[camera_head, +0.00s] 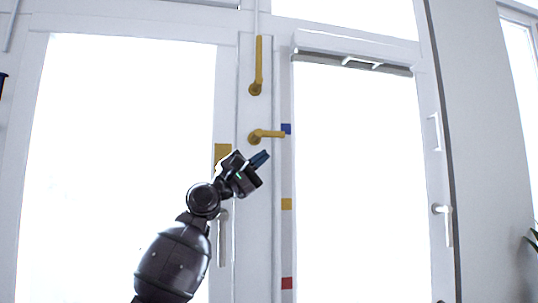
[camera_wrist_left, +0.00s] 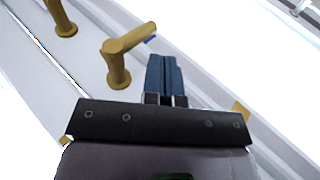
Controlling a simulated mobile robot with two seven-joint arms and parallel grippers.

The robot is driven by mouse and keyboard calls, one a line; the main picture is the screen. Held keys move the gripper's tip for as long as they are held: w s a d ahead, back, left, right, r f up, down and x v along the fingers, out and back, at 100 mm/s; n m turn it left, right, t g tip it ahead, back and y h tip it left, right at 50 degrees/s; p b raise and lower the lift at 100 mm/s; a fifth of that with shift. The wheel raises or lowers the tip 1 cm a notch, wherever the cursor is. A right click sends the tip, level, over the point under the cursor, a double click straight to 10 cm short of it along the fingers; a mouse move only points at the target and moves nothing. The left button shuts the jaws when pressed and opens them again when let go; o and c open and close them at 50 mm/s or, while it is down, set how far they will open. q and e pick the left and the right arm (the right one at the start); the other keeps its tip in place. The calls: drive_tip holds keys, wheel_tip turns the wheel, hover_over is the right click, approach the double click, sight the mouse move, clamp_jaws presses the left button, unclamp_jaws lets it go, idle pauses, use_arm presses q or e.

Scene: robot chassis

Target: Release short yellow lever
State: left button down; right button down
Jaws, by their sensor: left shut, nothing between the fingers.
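The short yellow lever (camera_head: 266,135) is mounted on the white middle post and points right, about level, in the head view. It also shows in the left wrist view (camera_wrist_left: 118,62), up and left of my fingertips. A long yellow lever (camera_head: 257,66) stands upright above it, and its base end shows in the left wrist view (camera_wrist_left: 63,18). My left gripper (camera_head: 262,157) is just below the short lever, apart from it, with its blue fingers shut and empty (camera_wrist_left: 161,72). My right gripper is not in view.
Bright glass panes stand on both sides of the post. Blue (camera_head: 286,129), yellow (camera_head: 286,204) and red (camera_head: 287,283) squares mark the frame. White handles sit on the right frame (camera_head: 447,224) and behind my left arm (camera_head: 223,238). A plant (camera_head: 533,240) is at the right edge.

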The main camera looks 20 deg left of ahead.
use_arm(q)
drive_tip(key=b+v, duration=0.1)
drive_tip(key=v, duration=0.4)
drive_tip(key=shift+s, duration=0.1)
idle(0.4)
